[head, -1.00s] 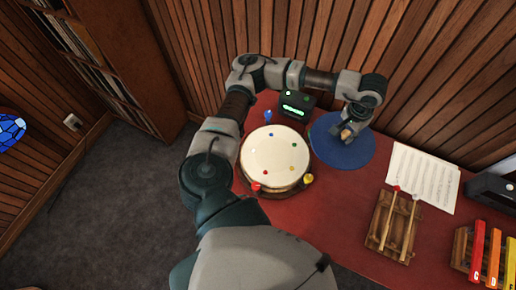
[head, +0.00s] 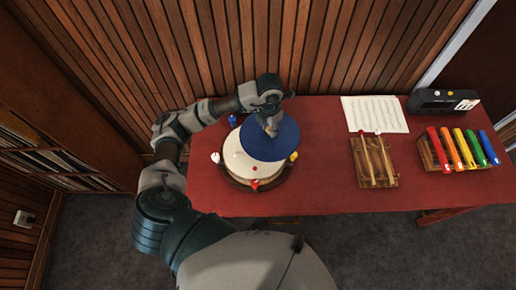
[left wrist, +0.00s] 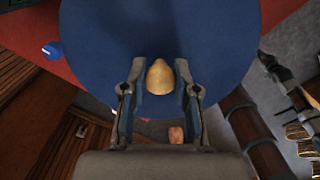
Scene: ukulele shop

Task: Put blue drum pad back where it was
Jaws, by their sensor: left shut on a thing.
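The blue drum pad (head: 286,141) is a flat blue disc with a tan knob. My left gripper (head: 270,127) is shut on the knob. The pad overlaps the back right of the round drum (head: 240,165) in the head view; I cannot tell whether it touches the drum's pale top. In the left wrist view the pad (left wrist: 215,60) fills the upper middle, and its knob (left wrist: 160,76) sits between the two fingers. The pad hides part of the drum top. My right gripper is not in view.
The red table (head: 320,185) has coloured pegs around the drum. To the right are a wooden frame with two mallets (head: 374,162), a music sheet (head: 375,115), coloured bars (head: 465,149) and a black device (head: 443,101). The slatted wall (head: 250,40) stands close behind.

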